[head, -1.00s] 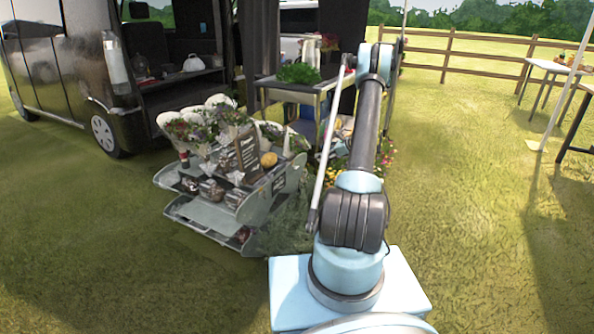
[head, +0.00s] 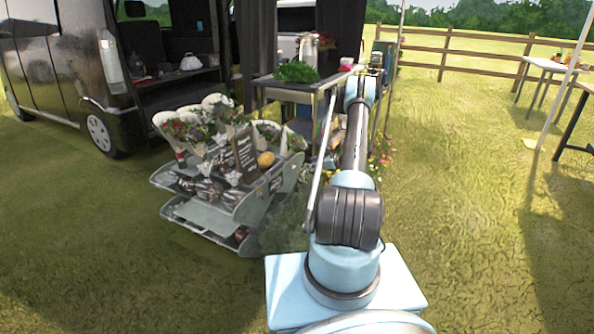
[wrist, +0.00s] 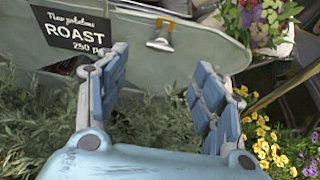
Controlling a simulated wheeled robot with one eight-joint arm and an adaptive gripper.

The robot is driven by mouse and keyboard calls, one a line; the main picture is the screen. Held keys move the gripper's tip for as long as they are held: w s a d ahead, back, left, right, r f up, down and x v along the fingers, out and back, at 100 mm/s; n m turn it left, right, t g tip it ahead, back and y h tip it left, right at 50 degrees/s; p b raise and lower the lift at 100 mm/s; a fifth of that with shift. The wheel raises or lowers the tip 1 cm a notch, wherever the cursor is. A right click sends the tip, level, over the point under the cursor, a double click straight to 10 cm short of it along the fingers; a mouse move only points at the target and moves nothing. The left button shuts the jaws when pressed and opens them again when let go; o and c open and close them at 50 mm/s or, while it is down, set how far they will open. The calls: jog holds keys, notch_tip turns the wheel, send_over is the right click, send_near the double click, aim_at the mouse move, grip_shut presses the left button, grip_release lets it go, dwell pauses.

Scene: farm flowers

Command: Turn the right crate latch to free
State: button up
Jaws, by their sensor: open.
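In the wrist view, a small metal latch (wrist: 160,43) with a yellowish part at its top sits on a grey-green curved panel (wrist: 205,45). My gripper (wrist: 163,64) is open, with its blue-padded fingers well apart and nothing between them. Which way the latch is turned is hard to tell. In the head view, my arm reaches away from me and its end is too small and overlapped to make out the jaws.
A black potato sign (wrist: 73,35) is on the panel. Grey-green bushy foliage (wrist: 150,125) lies below, and yellow flowers (wrist: 262,135) stand at right. In the head view, a tiered flower stand (head: 215,208) is left of my arm, with a van (head: 60,70) behind.

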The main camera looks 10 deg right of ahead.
aim_at(295, 167)
jog(key=x, duration=1.1)
jog(key=shift+c, duration=0.3)
jog(key=c, duration=1)
jog(key=shift+d, duration=0.15)
